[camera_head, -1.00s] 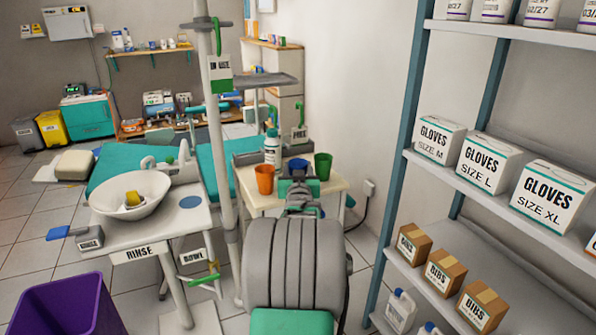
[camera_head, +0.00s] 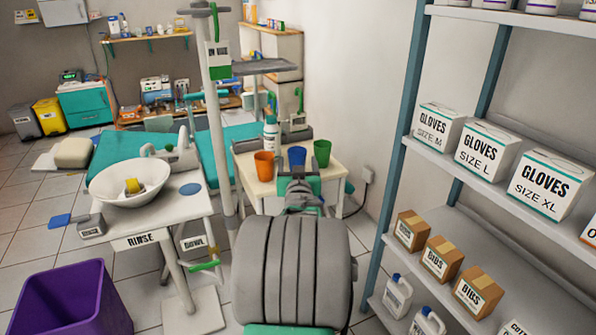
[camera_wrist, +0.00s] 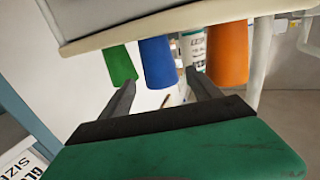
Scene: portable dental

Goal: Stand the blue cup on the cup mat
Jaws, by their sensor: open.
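The blue cup (camera_head: 297,155) stands upright on a small cream table (camera_head: 258,187), between an orange and a green cup. My gripper (camera_head: 298,172) is open and empty just in front of the blue cup, apart from it in the head view. The wrist view is upside down; there the blue cup (camera_wrist: 157,62) lies ahead of my open gripper (camera_wrist: 160,80), roughly between the finger directions. The cup mat appears to be the round blue disc (camera_head: 190,189) on the white rinse table to the left; it is bare.
The orange cup (camera_head: 264,166) and green cup (camera_head: 321,153) flank the blue one closely. A white bottle (camera_head: 270,135) stands behind. A pole (camera_head: 217,130) rises between the two tables. A white bowl (camera_head: 128,187) sits beside the mat. Shelves with glove boxes (camera_head: 485,148) stand right.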

